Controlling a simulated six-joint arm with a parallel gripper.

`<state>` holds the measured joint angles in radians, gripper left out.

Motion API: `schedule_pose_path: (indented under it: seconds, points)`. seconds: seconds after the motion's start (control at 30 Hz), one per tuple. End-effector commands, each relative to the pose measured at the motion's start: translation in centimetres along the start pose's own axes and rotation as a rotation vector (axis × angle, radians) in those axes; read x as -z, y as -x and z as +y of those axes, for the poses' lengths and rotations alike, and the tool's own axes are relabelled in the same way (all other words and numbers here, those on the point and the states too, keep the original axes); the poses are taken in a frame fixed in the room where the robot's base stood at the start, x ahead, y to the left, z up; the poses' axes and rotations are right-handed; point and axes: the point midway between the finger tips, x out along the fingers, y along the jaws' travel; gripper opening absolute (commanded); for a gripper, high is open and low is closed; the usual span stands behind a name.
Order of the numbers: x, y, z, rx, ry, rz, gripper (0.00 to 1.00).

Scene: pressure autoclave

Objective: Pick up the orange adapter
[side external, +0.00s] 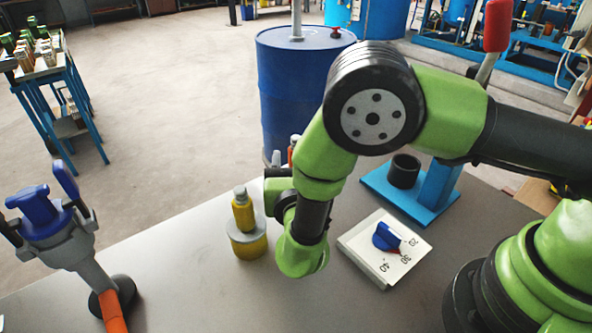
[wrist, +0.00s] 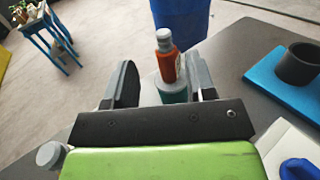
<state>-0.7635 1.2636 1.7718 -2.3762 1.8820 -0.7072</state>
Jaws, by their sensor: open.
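The orange adapter (wrist: 166,66) stands upright with a grey top on a round grey and teal holder (wrist: 173,90) in the wrist view. In the side view only a sliver of the adapter (side external: 291,152) shows behind my arm. My gripper (wrist: 162,72) is open and empty, with one dark finger on each side of the adapter in the wrist picture. I cannot tell whether the adapter is between the fingers or just beyond them. In the side view my arm's wrist hides most of the gripper.
A yellow adapter (side external: 243,212) stands on a yellow holder (side external: 250,246) left of my wrist. A white dial panel (side external: 372,270) with a blue knob and a blue stand (side external: 425,205) with a black cup (side external: 404,171) are to the right. A blue-grey valve fixture (side external: 55,235) stands far left.

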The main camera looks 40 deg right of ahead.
Motion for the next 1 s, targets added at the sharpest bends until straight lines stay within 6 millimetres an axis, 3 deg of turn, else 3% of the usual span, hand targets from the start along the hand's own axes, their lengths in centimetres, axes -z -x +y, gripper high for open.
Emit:
schedule_pose_path:
  seconds: [0.5, 0.8, 0.83, 1.0]
  points:
    - [-0.4, -6.3, -0.5, 0.006, -0.003, 0.000, 0.50]
    - [-0.4, -7.0, -0.4, 0.002, -0.002, 0.000, 0.50]
    - [-0.4, -7.0, -0.4, 0.002, -0.002, 0.000, 0.48]
    - [-0.4, -7.0, -0.4, 0.002, -0.002, 0.000, 0.09]
